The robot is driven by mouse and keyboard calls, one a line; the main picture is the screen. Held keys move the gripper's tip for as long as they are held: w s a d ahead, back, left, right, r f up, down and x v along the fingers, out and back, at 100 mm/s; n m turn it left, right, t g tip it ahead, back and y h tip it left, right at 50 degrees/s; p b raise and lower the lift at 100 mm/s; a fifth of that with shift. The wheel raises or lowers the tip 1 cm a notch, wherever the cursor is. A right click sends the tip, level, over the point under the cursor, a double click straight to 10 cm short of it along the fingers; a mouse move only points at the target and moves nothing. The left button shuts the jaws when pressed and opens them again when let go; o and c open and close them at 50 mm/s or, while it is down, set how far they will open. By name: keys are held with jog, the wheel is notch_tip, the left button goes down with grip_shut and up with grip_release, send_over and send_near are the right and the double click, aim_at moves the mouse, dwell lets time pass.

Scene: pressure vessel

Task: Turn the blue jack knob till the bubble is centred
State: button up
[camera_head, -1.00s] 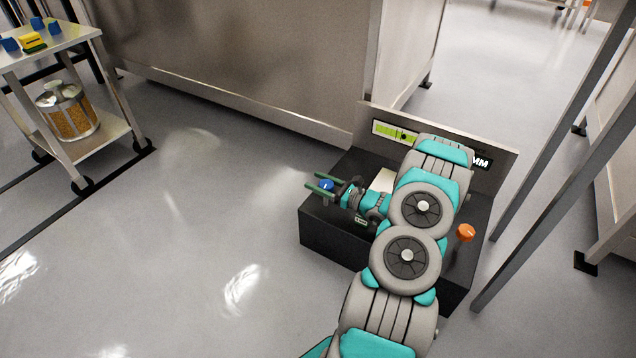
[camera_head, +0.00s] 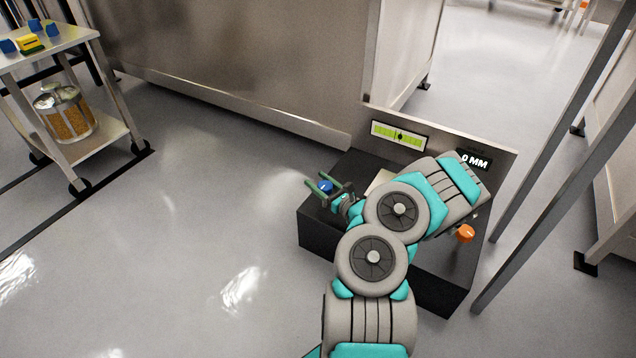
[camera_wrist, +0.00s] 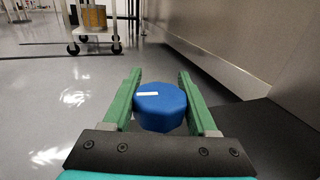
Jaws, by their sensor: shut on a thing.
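The blue jack knob (camera_head: 325,187) stands at the left end of the dark box (camera_head: 325,240). It also shows in the wrist view (camera_wrist: 160,108), with a white mark on its top, pointing left-right. My gripper (camera_head: 323,184) is shut on the knob, with one green finger on each side; the wrist view shows the fingers (camera_wrist: 157,98) too. The level window (camera_head: 385,132) is green-yellow on the upright back plate. Its dark bubble mark (camera_head: 400,136) looks near the middle; its exact offset is too small to tell.
A black readout (camera_head: 474,161) on the plate shows "0 MM". An orange knob (camera_head: 465,233) stands at the box's right, beside my arm. A large steel cabinet (camera_head: 230,60) is behind. A cart (camera_head: 110,130) stands at left. The floor left of the box is clear.

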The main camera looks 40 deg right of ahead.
aim_at(326, 192)
jog(key=shift+h, duration=0.3)
jog(key=m+h+p, duration=0.1)
jog(key=h, duration=0.1)
jog(key=m+h+p, duration=0.1)
jog(key=h, duration=0.1)
jog(key=m+h+p, duration=0.2)
jog(key=shift+d+r+g, duration=0.15)
jog(key=shift+d+g, duration=0.15)
jog(key=shift+d, duration=0.05)
jog(key=shift+s+d+m+g+h+p, duration=0.1)
jog(key=shift+d+m+g+h+p, duration=0.15)
jog(key=shift+m+g+h+p, duration=0.6)
jog(key=shift+s+d+f+m+h, duration=0.1)
jog(key=shift+d+f+m+h, duration=0.1)
jog(key=shift+m+h, duration=0.6)
jog(key=shift+h, duration=0.35)
jog(key=shift+d, duration=0.1)
jog(key=o, duration=1.4)
jog(key=shift+s, duration=0.1)
jog(key=shift+p+v, duration=1)
jog(key=shift+v, duration=2.85)
